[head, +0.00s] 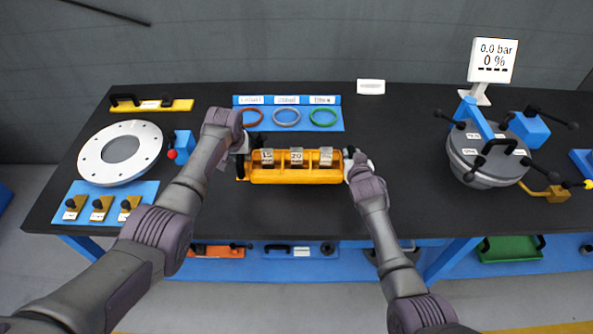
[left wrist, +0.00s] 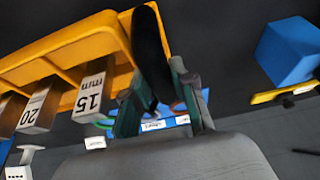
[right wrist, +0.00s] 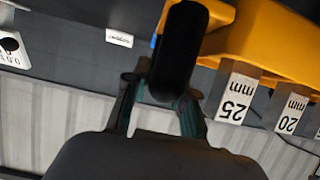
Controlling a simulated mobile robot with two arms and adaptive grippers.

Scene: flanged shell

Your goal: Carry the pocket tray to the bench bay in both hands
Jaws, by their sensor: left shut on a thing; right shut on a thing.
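The pocket tray (head: 297,175) is a yellow tray with pockets that hold metal blocks marked 15, 20 and 25 mm. It is over the black bench top in the head view; I cannot tell whether it touches the bench. My left gripper (head: 243,160) is shut on the black handle at its left end, and the handle shows in the left wrist view (left wrist: 150,55). My right gripper (head: 352,165) is shut on the black handle at its right end, seen in the right wrist view (right wrist: 178,50). The bench bay is not clearly identifiable.
A blue mat (head: 335,118) with three coloured rings lies behind the tray. A white flanged ring (head: 93,160) and a blue block (head: 184,143) are to the left. A grey vessel (head: 470,175) stands to the right. Bare bench lies between tray and vessel.

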